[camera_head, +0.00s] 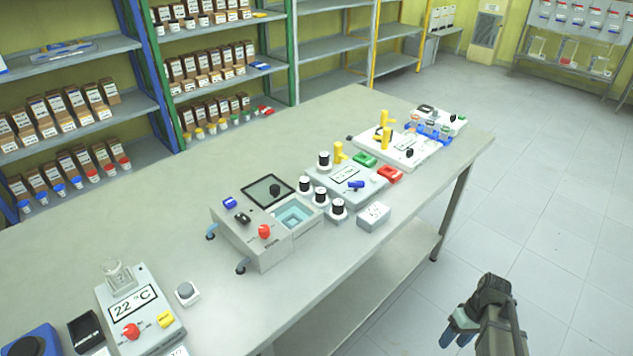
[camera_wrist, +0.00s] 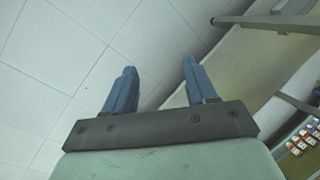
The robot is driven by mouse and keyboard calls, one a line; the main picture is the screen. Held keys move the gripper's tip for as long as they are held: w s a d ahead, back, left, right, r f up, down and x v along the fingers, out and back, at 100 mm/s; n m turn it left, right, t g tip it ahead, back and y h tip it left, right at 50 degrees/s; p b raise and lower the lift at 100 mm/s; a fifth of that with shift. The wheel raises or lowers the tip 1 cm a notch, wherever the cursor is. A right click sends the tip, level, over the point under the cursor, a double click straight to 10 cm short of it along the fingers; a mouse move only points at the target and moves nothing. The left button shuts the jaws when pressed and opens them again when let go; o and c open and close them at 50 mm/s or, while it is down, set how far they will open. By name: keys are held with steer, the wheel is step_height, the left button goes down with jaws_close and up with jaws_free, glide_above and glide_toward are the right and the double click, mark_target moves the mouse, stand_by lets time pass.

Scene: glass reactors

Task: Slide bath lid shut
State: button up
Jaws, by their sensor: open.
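The bath (camera_head: 252,236) is a grey box on the table, in the middle of the head view. The opening (camera_head: 295,214) is uncovered and shows light blue water. My gripper (camera_head: 459,330) is at the lower right of the head view, off the table's front side and well apart from the bath. In the wrist view my gripper (camera_wrist: 157,82) has its two blue fingers spread with nothing between them. The bath is not in the wrist view.
Black-capped white containers (camera_head: 338,208) stand close along the bath's right side, beside a grey device (camera_head: 346,183). The table (camera_head: 400,228) has an open edge towards my gripper. Shelves (camera_head: 80,112) stand behind.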

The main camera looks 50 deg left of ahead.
steer(key=w+a+r+n, duration=0.4)
steer(key=a+r, duration=0.8)
steer(key=r, duration=0.1)
step_height(320, 180, up, 33)
steer(key=n+y, duration=0.3)
steer(key=n, duration=0.9)
glide_above(276, 187)
steer(key=w+d, duration=0.4)
steer(key=shift+t, duration=0.4)
steer(key=x, duration=1.3)
steer(key=shift+s+d+f, duration=0.1)
steer(key=shift+s+f, duration=0.05)
steer(key=shift+f, duration=0.05)
jaws_close()
